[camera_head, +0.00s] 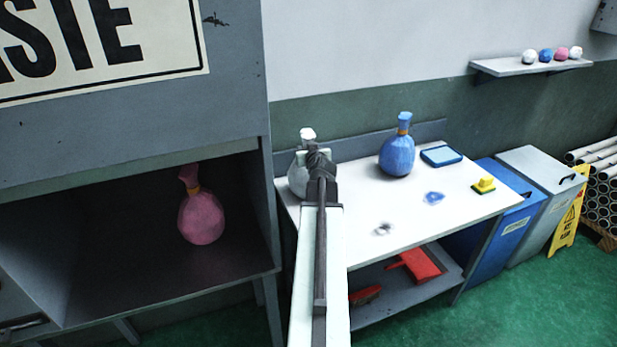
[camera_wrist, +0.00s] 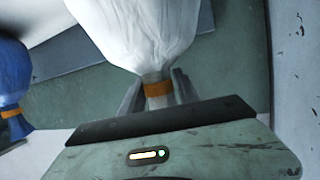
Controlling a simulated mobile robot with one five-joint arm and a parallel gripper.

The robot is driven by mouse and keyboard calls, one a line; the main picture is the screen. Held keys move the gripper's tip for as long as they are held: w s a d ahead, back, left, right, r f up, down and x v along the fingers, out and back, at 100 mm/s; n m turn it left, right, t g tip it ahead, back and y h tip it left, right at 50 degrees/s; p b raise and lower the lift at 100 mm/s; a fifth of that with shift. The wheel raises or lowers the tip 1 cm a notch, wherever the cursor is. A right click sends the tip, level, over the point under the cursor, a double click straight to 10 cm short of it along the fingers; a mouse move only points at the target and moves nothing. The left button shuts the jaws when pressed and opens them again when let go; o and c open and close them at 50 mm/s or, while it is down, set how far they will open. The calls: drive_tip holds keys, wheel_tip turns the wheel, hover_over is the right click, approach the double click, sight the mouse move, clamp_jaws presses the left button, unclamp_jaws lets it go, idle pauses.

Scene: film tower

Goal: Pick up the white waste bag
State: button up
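The white waste bag (camera_head: 297,178) is at the left end of the white worktable, partly hidden behind my gripper (camera_head: 314,153) in the head view. Its pale tuft shows above the gripper. In the wrist view the white waste bag (camera_wrist: 140,30) fills the upper middle, and its orange-banded neck is between my gripper's fingers (camera_wrist: 157,88). Both fingers appear to touch the neck, so the gripper looks shut on it. I cannot tell whether the bag's base rests on the table.
A blue bag (camera_head: 397,156) stands on the worktable (camera_head: 345,215), near a blue tray (camera_head: 441,156) and a yellow sponge (camera_head: 484,185). A pink bag (camera_head: 201,217) sits in the grey cabinet (camera_head: 130,275) at left. Blue (camera_head: 505,235) and grey (camera_head: 545,185) bins stand at right.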

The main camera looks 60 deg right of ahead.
drive_tip(key=shift+s+d, duration=0.15)
clamp_jaws()
idle(0.9)
